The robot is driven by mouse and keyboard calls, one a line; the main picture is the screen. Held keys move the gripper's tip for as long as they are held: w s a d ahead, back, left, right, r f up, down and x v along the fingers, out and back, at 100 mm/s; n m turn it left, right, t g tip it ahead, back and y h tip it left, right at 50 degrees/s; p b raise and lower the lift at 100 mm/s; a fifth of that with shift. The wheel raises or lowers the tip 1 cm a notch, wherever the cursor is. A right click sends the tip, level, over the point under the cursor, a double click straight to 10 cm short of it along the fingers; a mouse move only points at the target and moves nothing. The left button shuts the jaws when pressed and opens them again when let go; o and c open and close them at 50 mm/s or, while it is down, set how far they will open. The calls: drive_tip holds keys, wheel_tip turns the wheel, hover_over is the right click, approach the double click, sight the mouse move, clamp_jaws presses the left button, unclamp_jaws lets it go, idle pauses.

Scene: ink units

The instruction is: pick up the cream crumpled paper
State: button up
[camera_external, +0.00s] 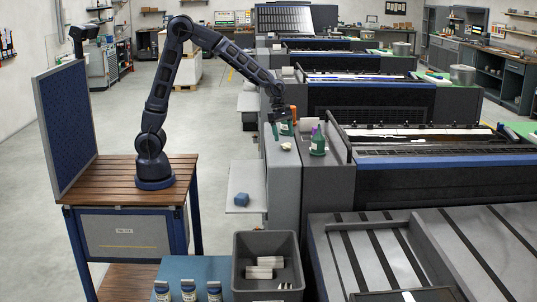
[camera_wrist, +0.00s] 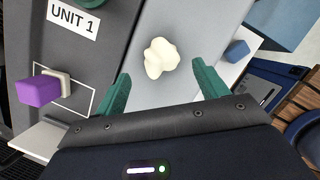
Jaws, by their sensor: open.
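The cream crumpled paper (camera_external: 286,147) lies on the grey top of the printing unit. In the wrist view the same paper (camera_wrist: 160,57) is a pale lump on the light grey strip, ahead of and between my two green fingers. My gripper (camera_external: 280,128) is above the unit and a little beyond the paper in the external view. In the wrist view my gripper (camera_wrist: 163,92) is open and empty, with its fingers wide apart. The paper is fully visible and apart from the fingers.
A blue lump (camera_external: 241,199) lies on the lower side shelf (camera_external: 258,178). A dark grey bin (camera_external: 268,243) stands in front.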

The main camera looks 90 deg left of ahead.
sight(286, 146)
drive_tip(key=shift+x, duration=2)
drive_tip(key=c, duration=1.1)
